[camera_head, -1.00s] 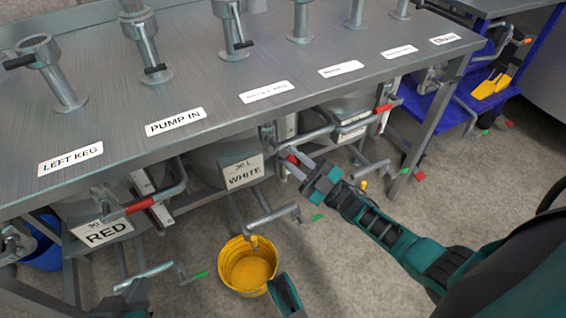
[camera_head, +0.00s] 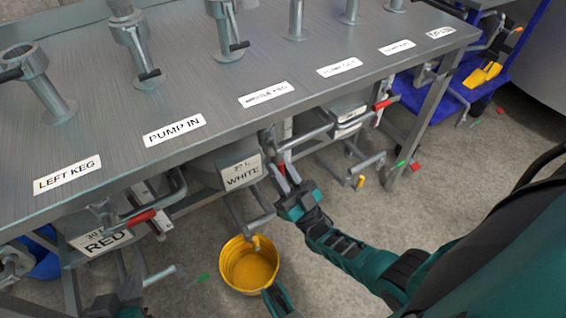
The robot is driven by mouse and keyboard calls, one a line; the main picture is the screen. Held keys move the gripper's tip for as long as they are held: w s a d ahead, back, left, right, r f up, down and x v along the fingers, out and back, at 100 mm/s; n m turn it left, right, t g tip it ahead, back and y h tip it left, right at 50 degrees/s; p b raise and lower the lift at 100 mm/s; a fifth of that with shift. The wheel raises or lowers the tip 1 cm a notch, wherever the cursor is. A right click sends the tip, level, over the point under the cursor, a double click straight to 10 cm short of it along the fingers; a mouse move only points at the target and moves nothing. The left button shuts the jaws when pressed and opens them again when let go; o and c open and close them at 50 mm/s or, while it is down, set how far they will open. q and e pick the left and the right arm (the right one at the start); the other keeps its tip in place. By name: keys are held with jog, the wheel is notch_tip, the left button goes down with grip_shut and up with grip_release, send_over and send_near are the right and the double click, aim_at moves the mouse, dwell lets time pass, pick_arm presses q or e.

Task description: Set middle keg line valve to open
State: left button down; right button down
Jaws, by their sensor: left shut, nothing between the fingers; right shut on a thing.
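The middle keg line valve has a metal lever with a red grip (camera_head: 282,169) under the bench front, right of the keg tagged WHITE (camera_head: 241,172). My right gripper (camera_head: 285,175) is shut on this red grip, its fingers pointing up toward the bench and partly covering the grip. The valve's body is mostly hidden behind the lever and my fingers. My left gripper (camera_head: 131,287) is low at the bottom left, shut and empty, cut off by the picture's edge. It is below the RED keg (camera_head: 103,240) and apart from its valve.
A yellow bucket (camera_head: 234,277) stands on the floor left of my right forearm. Other red-gripped valve levers show at the left (camera_head: 141,217) and right (camera_head: 382,104) kegs. The steel bench (camera_head: 100,125) overhangs them all. Open floor lies to the right.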

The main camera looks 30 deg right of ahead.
pick_arm(q)
jog(key=shift+a, duration=0.1)
pick_arm(e)
jog(key=shift+a+m+h, duration=0.2)
jog(key=shift+m+h, duration=0.1)
jog(key=shift+h, duration=0.2)
jog(key=c, duration=1.1)
grip_release()
jog(key=shift+d, duration=0.1)
